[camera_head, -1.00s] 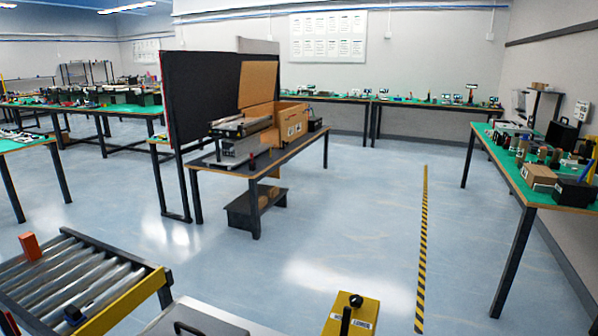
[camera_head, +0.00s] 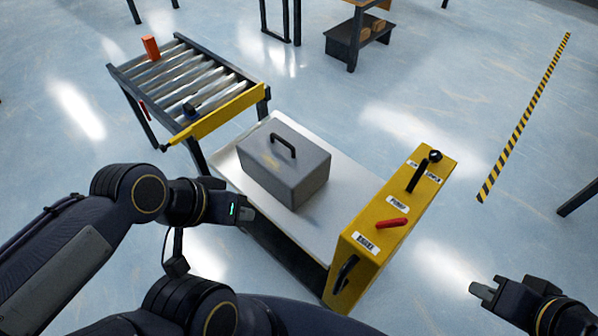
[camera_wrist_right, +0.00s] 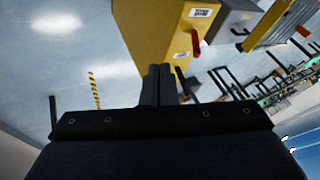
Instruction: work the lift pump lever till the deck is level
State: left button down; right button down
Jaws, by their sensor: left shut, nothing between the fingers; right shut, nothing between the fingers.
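A yellow pump housing (camera_head: 375,235) stands along the right side of the pale lift deck (camera_head: 240,178). A black lever with a round knob (camera_head: 419,174) rises tilted from its top. A red handle (camera_head: 391,222) lies nearer me, and a black handle (camera_head: 346,274) is on its near end. A grey case (camera_head: 285,160) sits on the deck. My left gripper (camera_head: 246,213) is shut and empty by the deck's left edge. My right gripper (camera_head: 478,289) is shut and empty, right of the housing and apart from it; its fingers (camera_wrist_right: 158,72) also show in the right wrist view.
A roller conveyor (camera_head: 190,85) with a yellow side rail adjoins the deck's far left. Floor is clear right of the housing, up to a yellow-black striped line (camera_head: 525,117).

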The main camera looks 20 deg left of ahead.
dwell(0.4)
jog(key=m+t+y+b, duration=0.6)
jog(key=m+y+b, duration=0.35)
jog(key=b, duration=0.45)
send_near(417, 176)
jog(key=w+d+r, duration=0.2)
jog(key=w+d, duration=0.3)
jog(key=shift+w+a+f+h, duration=0.1)
jog(key=shift+h, duration=0.25)
jog(key=x, duration=1)
jog(key=shift+a, duration=0.2)
jog(key=s, duration=0.2)
jog(key=s+a+r, duration=0.1)
jog(key=shift+s, duration=0.15)
jog(key=shift+s+a, duration=0.15)
jog(key=shift+s, duration=0.1)
